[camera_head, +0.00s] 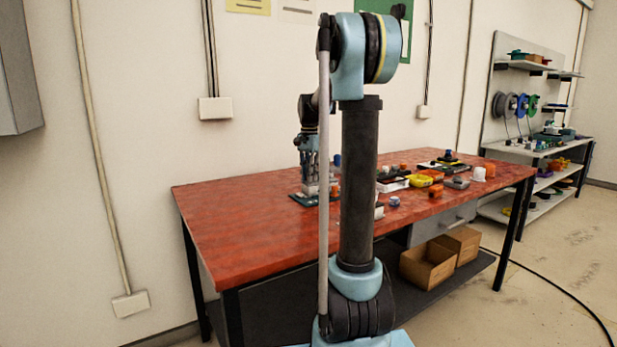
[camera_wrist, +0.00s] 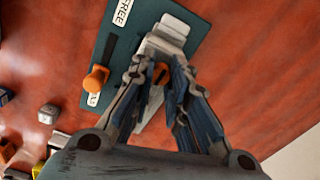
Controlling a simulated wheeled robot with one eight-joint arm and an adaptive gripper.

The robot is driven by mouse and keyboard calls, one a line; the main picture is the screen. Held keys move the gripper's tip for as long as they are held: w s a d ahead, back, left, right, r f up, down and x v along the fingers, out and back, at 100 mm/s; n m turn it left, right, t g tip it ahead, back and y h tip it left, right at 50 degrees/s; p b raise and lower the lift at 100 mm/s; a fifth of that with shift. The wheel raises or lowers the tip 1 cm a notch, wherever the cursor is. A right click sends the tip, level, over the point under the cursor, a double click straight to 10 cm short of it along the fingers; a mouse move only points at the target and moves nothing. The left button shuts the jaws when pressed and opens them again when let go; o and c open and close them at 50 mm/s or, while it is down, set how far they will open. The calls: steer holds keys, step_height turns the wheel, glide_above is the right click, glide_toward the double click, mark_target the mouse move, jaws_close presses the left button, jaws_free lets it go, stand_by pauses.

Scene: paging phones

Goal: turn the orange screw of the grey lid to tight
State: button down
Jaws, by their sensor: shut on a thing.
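The orange screw (camera_wrist: 160,73) shows partly between my gripper's fingers in the wrist view. The pale grey lid (camera_wrist: 152,107) lies under the fingers on a dark teal board (camera_wrist: 110,50), its middle hidden by them. My gripper (camera_wrist: 163,46) points down at the lid, its fingertips close together and shut on the screw. The exact contact is hidden. In the head view my gripper (camera_head: 309,186) stands low over the board (camera_head: 300,200) on the red table. The screw's turn mark cannot be made out.
An orange knob (camera_wrist: 96,79) stands on the board left of the lid, beside a dark slot and a label reading FREE (camera_wrist: 123,12). Small parts and a yellow tray (camera_head: 418,180) crowd the table's right side. The red table's left part (camera_head: 235,215) is clear.

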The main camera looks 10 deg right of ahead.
steer(key=c, duration=1.8)
jaws_free()
steer(key=shift+r, duration=0.1)
step_height(320, 180, up, 12)
steer(key=shift+f, duration=0.15)
